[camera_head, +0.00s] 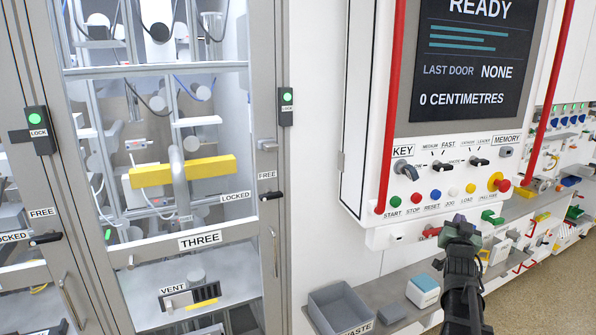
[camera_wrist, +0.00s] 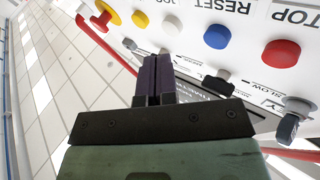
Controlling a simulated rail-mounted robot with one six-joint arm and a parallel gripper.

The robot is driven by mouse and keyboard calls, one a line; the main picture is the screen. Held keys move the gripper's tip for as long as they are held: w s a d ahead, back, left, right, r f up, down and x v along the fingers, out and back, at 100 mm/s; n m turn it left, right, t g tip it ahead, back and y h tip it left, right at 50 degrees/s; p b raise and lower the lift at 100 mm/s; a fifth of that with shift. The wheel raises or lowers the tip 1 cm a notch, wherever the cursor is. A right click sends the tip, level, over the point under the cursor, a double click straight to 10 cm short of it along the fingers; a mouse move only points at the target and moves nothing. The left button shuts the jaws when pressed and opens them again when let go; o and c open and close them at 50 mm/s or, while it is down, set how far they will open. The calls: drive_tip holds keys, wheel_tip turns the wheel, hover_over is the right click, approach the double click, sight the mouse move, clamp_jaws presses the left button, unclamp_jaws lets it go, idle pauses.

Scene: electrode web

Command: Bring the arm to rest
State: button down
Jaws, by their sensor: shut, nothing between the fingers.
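My gripper (camera_head: 460,222) is in front of the lower part of the control panel in the head view, just below the row of coloured buttons. In the wrist view its two dark fingers (camera_wrist: 156,80) lie together with nothing between them. The wrist view shows the panel upside down beyond the fingers, with a blue button (camera_wrist: 217,36) and a red button (camera_wrist: 281,53) close by. I cannot tell whether the fingertips touch the panel. My arm reaches up from the bottom edge of the head view.
A screen (camera_head: 468,60) reads READY, LAST DOOR NONE, 0 CENTIMETRES. A red rail (camera_head: 391,110) runs beside it. A grey waste bin (camera_head: 340,308) and a small white-and-blue box (camera_head: 423,290) stand on the ledge below. Floor (camera_head: 540,285) shows at right.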

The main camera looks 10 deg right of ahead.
drive_tip(key=s+a+f+n+g+y, duration=0.15)
drive_tip(key=a+f+g+y, duration=0.35)
drive_tip(key=f, duration=0.6)
drive_tip(key=s+a+f+n+g+y, duration=0.1)
drive_tip(key=s+a+f+g+y, duration=0.2)
drive_tip(key=a, duration=0.4)
drive_tip(key=s+a+f+n+g+y, duration=0.1)
drive_tip(key=s+a+f+g, duration=0.3)
drive_tip(key=a, duration=0.3)
drive_tip(key=s+a+f+n+g+y, duration=0.1)
drive_tip(key=s+a, duration=0.3)
drive_tip(key=a, duration=0.6)
drive_tip(key=s+a+f+n+g+y, duration=0.1)
drive_tip(key=s+a+f+n+g, duration=0.1)
drive_tip(key=a, duration=0.9)
drive_tip(key=shift+s+n+g+y, duration=0.3)
drive_tip(key=shift+s+n+g, duration=0.65)
drive_tip(key=shift+n, duration=0.2)
